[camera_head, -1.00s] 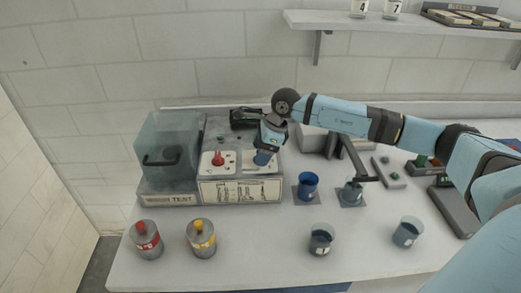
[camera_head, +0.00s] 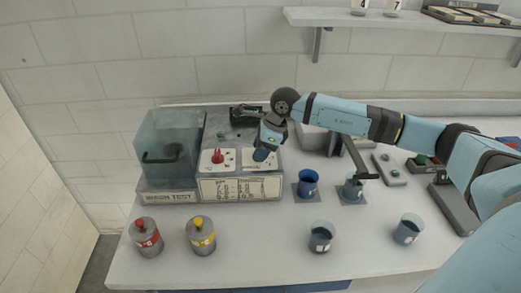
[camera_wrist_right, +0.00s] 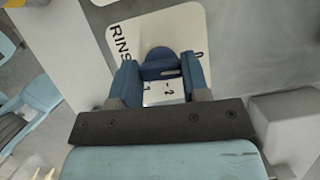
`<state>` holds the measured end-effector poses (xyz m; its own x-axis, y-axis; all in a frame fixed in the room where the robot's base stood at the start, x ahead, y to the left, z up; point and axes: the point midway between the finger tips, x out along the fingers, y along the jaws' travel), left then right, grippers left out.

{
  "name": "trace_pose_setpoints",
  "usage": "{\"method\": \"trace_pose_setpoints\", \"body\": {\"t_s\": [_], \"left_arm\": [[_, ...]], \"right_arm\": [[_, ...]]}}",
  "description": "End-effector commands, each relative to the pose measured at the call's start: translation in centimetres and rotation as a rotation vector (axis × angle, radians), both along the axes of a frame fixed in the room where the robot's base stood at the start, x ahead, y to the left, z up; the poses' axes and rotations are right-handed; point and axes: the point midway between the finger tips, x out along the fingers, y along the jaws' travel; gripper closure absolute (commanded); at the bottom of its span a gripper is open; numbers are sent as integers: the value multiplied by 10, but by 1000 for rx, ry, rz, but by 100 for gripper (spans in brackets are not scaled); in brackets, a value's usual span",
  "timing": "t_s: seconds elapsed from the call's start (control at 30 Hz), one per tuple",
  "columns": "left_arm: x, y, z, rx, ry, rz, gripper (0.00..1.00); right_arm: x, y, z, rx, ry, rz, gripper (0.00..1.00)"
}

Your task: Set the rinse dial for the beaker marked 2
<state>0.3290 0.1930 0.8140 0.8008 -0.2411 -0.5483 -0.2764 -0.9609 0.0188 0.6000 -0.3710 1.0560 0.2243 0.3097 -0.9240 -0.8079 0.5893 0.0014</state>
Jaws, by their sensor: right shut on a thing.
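The washer's rinse dial is a blue knob (camera_wrist_right: 160,66) on a white plate (camera_wrist_right: 188,30) lettered "RINS…" in the right wrist view. My right gripper (camera_wrist_right: 162,82) is shut on this knob, with one blue finger on each side. In the head view my right gripper (camera_head: 265,152) hides most of the knob. My left gripper is not in view.
The washer (camera_head: 155,197) has a clear hood (camera_head: 165,145) at left, a red knob (camera_head: 217,157) and a picture panel (camera_head: 245,189). The front middle of the counter (camera_head: 262,245) is clear.

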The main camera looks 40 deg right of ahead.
Motion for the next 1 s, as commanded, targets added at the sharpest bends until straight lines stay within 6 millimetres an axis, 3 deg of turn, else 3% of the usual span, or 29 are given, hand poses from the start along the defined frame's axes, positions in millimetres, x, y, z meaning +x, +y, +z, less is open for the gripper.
{"method": "trace_pose_setpoints", "body": {"t_s": [0.5, 1.0], "left_arm": [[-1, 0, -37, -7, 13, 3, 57], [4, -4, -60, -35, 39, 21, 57]], "right_arm": [[-1, 2, -3, 1, -5, -436, 81], [-1, 3, -2, 2, -5, -910, 81]]}}
